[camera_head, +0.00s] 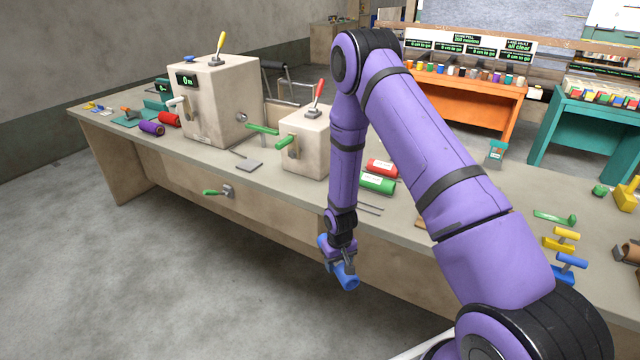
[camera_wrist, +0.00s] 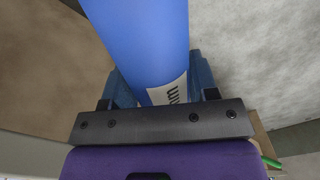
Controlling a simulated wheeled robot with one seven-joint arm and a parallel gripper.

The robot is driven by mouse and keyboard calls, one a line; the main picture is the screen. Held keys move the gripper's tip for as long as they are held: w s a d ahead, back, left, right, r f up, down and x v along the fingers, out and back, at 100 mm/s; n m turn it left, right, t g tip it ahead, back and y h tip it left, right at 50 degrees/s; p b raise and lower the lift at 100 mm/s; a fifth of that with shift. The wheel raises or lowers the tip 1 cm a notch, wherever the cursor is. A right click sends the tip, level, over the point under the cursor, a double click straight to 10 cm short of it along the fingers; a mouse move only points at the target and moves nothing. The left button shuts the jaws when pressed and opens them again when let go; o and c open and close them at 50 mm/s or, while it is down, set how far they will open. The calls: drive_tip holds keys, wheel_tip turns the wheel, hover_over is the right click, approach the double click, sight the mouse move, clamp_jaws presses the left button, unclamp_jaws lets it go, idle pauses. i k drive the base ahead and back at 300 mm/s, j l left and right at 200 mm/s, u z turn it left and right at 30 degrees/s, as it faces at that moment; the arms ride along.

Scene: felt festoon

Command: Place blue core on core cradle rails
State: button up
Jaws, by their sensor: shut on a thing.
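The blue core (camera_head: 346,277) is a short blue cylinder held in front of the bench's front edge, over the floor. In the wrist view the blue core (camera_wrist: 140,40) fills the space between the fingers, and part of a white label shows on it. My gripper (camera_head: 342,262) is shut on the core and points downward; its fingers (camera_wrist: 155,82) lie on both sides of it. Two thin dark rails (camera_head: 370,208), which look like the core cradle rails, lie on the benchtop to the right of my forearm. The core is apart from them; my arm may hide part of them.
A red roll (camera_head: 382,168) and a green roll (camera_head: 378,184) lie behind the rails. A beige machine (camera_head: 305,145) with a red lever stands left of my arm. A green-handled crank (camera_head: 222,191) sticks out of the bench front. Yellow and blue handled pieces stand at the right.

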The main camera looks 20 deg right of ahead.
sight(263, 128)
drive_tip(key=i+j+u, duration=0.1)
drive_tip(key=j+u, duration=0.15)
drive_tip(key=u, duration=0.15)
drive_tip(key=i+j+u, duration=0.15)
drive_tip(key=u, duration=0.25)
drive_tip(key=i+j+u, duration=0.2)
drive_tip(key=u, duration=0.2)
drive_tip(key=i+j+u, duration=0.25)
drive_tip(key=i+u, duration=0.25)
drive_tip(key=i+z, duration=0.35)
drive_tip(key=i+j+z, duration=0.15)
drive_tip(key=z, duration=0.15)
drive_tip(key=i+j+z, duration=0.1)
drive_tip(key=z, duration=0.3)
drive_tip(key=i+j+z, duration=0.1)
drive_tip(key=z, duration=0.3)
drive_tip(key=j+z, duration=0.15)
drive_tip(key=z, duration=0.3)
drive_tip(key=i+j+z, duration=0.1)
drive_tip(key=z, duration=0.3)
